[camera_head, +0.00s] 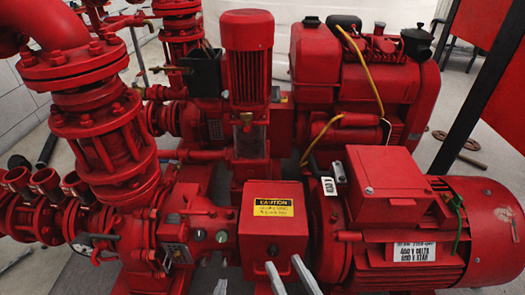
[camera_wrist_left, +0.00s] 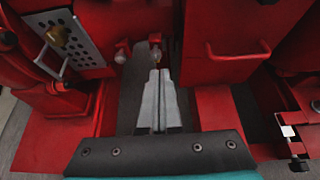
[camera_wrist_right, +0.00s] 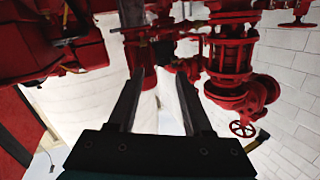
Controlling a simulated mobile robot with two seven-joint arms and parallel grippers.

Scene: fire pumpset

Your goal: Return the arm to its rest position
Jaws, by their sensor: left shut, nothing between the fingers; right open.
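My left gripper (camera_head: 222,285) shows at the bottom edge of the head view, below the red pump casing. In the left wrist view the left gripper (camera_wrist_left: 159,74) has its grey fingers together with nothing between them, among red housings. My right gripper (camera_head: 282,262) shows at the bottom of the head view, in front of the red box with the yellow caution label (camera_head: 272,207). In the right wrist view the right gripper (camera_wrist_right: 160,73) has its dark fingers apart and empty. Most of both arms is outside the head view.
A large red motor (camera_head: 420,235) stands at the right. A red flanged valve and pipe (camera_head: 105,140) stand at the left. A red engine (camera_head: 365,80) with a yellow hose is behind. In the left wrist view, red housings stand close on both sides of the fingers.

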